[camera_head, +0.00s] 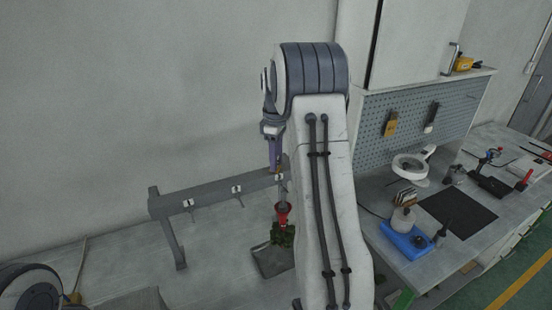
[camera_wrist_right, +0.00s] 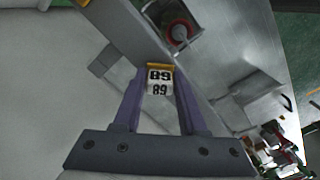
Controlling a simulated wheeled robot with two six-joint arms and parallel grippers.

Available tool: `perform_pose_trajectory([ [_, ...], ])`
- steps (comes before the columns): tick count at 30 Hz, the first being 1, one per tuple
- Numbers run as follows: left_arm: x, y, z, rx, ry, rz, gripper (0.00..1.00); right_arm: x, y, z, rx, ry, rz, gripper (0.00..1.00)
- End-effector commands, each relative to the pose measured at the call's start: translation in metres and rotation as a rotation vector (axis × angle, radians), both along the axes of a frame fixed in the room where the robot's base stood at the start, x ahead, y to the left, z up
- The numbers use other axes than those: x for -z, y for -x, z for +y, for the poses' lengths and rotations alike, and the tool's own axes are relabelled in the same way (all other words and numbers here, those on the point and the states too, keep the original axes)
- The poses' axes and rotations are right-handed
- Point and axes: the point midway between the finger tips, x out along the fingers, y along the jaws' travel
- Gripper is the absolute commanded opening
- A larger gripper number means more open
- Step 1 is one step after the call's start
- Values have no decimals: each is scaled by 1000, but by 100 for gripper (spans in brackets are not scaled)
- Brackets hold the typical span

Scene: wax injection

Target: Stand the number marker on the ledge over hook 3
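The number marker (camera_wrist_right: 159,84) is a small white block with a yellow edge and "89" printed on two faces. My right gripper (camera_wrist_right: 160,80) has its purple fingers shut on it in the right wrist view. The ledge (camera_head: 212,196) is a grey rail on legs along the wall, with small white labels on its front and hooks beneath; the label numbers are too small to read. In the head view my right gripper (camera_head: 273,164) points down at the ledge's right part, and my arm hides the right end. I cannot tell whether the marker touches the ledge. My left gripper is not in view.
A red funnel-like piece (camera_head: 283,210) with a green cluster (camera_head: 283,235) hangs below the ledge, above a dark tray (camera_head: 272,261). At right, a workbench (camera_head: 450,255) carries a blue tray (camera_head: 406,243), a black mat (camera_head: 459,210) and tools. The ledge's left part is clear on top.

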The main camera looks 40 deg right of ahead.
Motion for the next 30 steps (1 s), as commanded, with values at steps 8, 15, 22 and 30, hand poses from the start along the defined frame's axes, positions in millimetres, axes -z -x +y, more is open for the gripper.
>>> perform_pose_trajectory([
  [8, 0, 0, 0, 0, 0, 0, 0, 0, 0, 0, 0, -1, 1, 66],
  [15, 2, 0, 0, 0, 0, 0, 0, -11, -1, 0, 0, 1, -2, 66],
  [22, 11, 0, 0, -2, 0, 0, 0, -57, -1, -1, 0, 3, -5, 66],
  [30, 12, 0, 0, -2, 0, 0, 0, -108, -1, 0, 0, 0, -1, 66],
])
